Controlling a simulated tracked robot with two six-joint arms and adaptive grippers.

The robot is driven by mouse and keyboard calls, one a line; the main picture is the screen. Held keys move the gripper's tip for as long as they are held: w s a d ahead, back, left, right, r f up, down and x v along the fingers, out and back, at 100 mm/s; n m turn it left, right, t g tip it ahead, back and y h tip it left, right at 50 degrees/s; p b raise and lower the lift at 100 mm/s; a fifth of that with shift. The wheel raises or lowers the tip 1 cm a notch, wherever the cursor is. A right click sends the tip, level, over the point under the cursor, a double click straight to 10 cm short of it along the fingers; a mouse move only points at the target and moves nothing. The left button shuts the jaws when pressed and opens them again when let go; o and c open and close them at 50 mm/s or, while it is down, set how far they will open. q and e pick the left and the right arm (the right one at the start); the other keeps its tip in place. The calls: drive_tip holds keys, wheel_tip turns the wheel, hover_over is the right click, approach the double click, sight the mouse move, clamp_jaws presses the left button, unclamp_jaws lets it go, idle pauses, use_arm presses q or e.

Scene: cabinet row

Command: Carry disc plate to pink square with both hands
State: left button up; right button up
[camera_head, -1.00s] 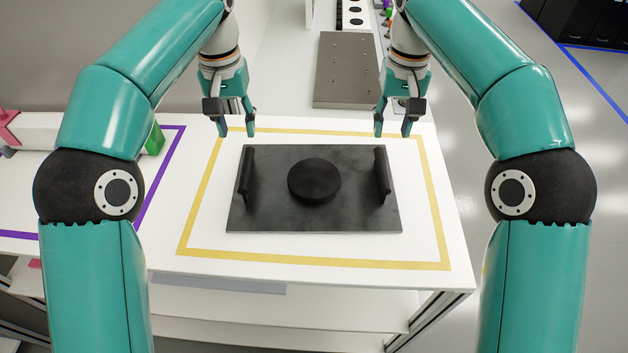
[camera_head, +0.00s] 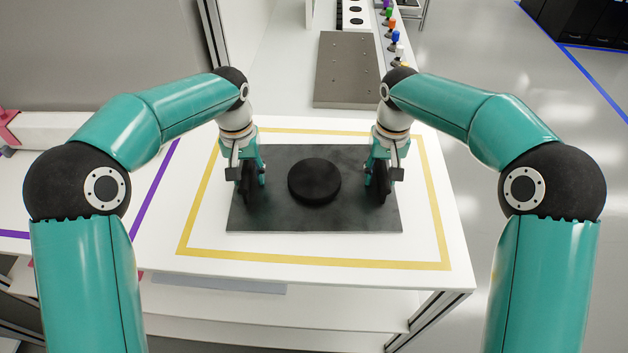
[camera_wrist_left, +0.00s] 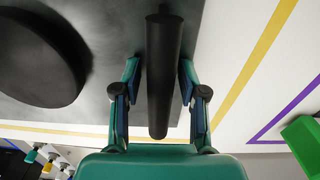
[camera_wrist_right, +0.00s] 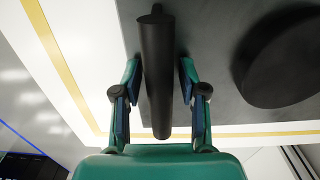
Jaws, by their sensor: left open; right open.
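The dark grey disc plate (camera_head: 315,222) lies flat on the white table inside a yellow outline. A black round disc (camera_head: 314,181) sits at its middle, and a black bar handle stands on each side. My left gripper (camera_head: 250,184) is at the left handle; in the left wrist view its open fingers are on either side of the black handle (camera_wrist_left: 160,75), with gaps. My right gripper (camera_head: 379,182) is at the right handle; in the right wrist view its open fingers are around the handle (camera_wrist_right: 157,75), with gaps. No pink square is clearly seen.
A yellow outline (camera_head: 310,262) surrounds the plate. A purple outline (camera_head: 155,200) lies to its left, with a pink object (camera_head: 8,127) beyond. A green block (camera_wrist_left: 303,145) shows in the left wrist view. A grey metal plate (camera_head: 346,70) lies behind.

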use_arm(q)
drive_tip(key=shift+c, duration=0.2)
use_arm(e)
drive_tip(key=shift+c, duration=0.2)
use_arm(q)
clamp_jaws()
use_arm(e)
clamp_jaws()
use_arm(q)
drive_tip(key=shift+w, duration=0.1)
use_arm(e)
drive_tip(key=shift+r, duration=0.1)
